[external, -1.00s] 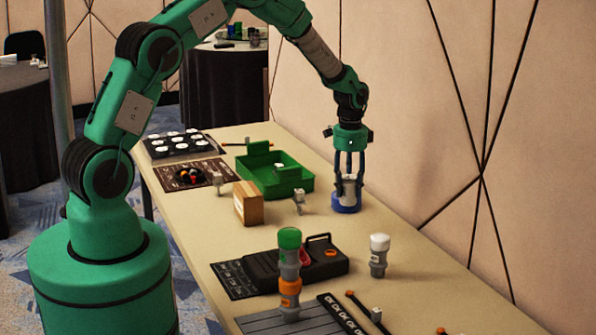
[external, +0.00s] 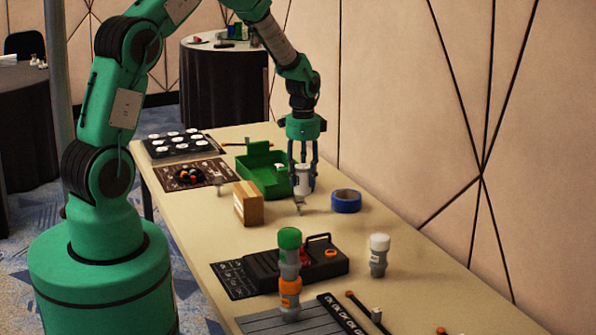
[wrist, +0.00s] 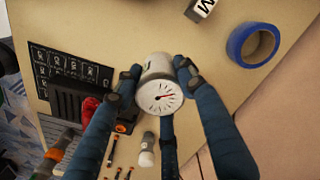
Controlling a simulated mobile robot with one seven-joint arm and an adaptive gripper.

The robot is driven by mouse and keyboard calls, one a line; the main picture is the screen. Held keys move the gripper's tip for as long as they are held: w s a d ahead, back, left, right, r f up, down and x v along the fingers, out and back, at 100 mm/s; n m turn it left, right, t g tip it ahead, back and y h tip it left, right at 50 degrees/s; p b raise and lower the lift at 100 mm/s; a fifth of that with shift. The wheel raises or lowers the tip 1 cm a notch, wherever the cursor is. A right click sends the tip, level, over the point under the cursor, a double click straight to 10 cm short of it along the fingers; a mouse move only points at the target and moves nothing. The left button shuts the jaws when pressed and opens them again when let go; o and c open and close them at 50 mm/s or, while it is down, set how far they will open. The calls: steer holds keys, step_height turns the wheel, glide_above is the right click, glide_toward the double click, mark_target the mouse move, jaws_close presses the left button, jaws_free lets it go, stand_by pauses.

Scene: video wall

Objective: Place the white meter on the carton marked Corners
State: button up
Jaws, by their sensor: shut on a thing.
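The white meter (external: 302,183) is held between the fingers of my gripper (external: 302,172), above the table by the green tray's right corner. In the wrist view the meter (wrist: 160,94) shows its round dial with a red needle, and my gripper's fingertips (wrist: 157,72) press on both sides of it. A brown carton (external: 250,204) stands on the table, left of and nearer than the meter. Its lettering is too small to read, and I cannot see the carton in the wrist view.
A blue tape roll (external: 346,201) lies right of my gripper. A green tray (external: 270,180) is behind the carton. A small grey piece (external: 299,204) sits below the meter. A black case (external: 300,264), a green-topped stack (external: 289,262) and a white-topped post (external: 379,255) stand nearer.

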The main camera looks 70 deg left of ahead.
steer(key=s+a+r, duration=0.1)
steer(key=s+a, duration=0.1)
steer(key=s, duration=1)
steer(key=s+a+r, duration=0.1)
steer(key=s+a, duration=0.1)
steer(key=s, duration=1)
steer(key=shift+s+r, duration=0.15)
steer(key=shift+r, duration=0.2)
steer(key=shift+a, duration=0.2)
steer(key=b, duration=0.2)
glide_above(248, 189)
steer(key=shift+f, duration=0.75)
steer(key=shift+f+b, duration=0.6)
steer(key=shift+f, duration=1.2)
steer(key=shift+f, duration=0.1)
